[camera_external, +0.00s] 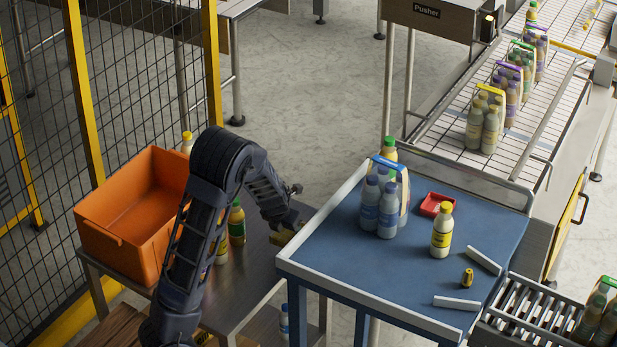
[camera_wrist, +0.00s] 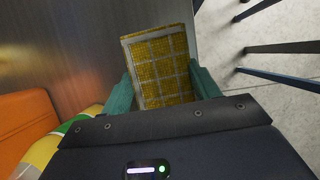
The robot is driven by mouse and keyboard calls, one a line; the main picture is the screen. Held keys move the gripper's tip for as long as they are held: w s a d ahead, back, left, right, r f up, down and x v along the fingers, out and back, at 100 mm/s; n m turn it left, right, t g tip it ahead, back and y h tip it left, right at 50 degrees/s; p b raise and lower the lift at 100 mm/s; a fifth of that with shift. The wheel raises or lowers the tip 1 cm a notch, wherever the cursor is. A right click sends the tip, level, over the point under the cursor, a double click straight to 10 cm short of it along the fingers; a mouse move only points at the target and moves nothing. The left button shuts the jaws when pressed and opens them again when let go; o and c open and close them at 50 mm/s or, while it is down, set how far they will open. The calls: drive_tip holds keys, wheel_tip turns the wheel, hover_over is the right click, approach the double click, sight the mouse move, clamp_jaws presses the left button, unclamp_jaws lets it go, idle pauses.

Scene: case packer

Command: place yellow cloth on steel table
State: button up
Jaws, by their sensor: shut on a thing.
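The yellow cloth (camera_wrist: 162,68) shows in the wrist view as a flat yellow piece with a pale grid and pale border. My gripper (camera_wrist: 165,88) is shut on it, with a green finger at each side. In the external view the cloth (camera_external: 283,238) is a small yellow patch under my gripper (camera_external: 287,226), partly hidden by it. The gripper is at the right side of the steel table (camera_external: 258,268), close to the blue table's left edge. I cannot tell whether the cloth touches the steel surface.
An orange crate (camera_external: 118,238) stands on the steel table's left part. The blue table (camera_external: 335,262) on the right holds a bottle pack (camera_external: 380,205), a red tray (camera_external: 432,204) and a yellow bottle (camera_external: 441,236).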

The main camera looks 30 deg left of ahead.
drive_tip(key=shift+f, duration=1.95)
drive_tip(key=shift+f, duration=0.1)
drive_tip(key=o, duration=1)
drive_tip(key=shift+c, duration=0.2)
